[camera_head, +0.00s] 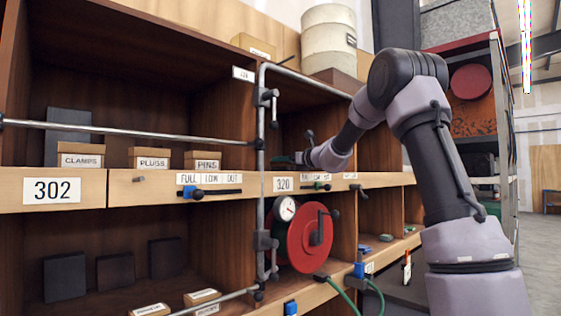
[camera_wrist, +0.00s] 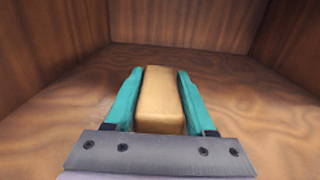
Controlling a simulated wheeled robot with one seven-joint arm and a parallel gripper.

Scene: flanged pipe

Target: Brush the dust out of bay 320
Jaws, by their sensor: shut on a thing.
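Bay 320 is the upper bay at the middle of the shelf, marked by a 320 label (camera_head: 283,184). My arm reaches into it, and my gripper (camera_head: 284,158) is inside, partly hidden by my wrist. In the wrist view my gripper (camera_wrist: 160,85) has its teal fingers shut on a tan block (camera_wrist: 160,95), which looks like the brush's body; no bristles show. The bay floor (camera_wrist: 255,110) is wood with brown swirls, and I cannot tell dust from grain. Wooden walls (camera_wrist: 185,22) stand behind and at both sides.
A vertical pipe (camera_head: 261,125) with clamps stands at the bay's left edge. A red reel (camera_head: 310,238) and a gauge (camera_head: 286,208) sit below. Small boxes marked CLAMPS (camera_head: 80,155), PLUGS (camera_head: 149,158) and PINS (camera_head: 203,160) fill the left bay's front behind a rail (camera_head: 130,130).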

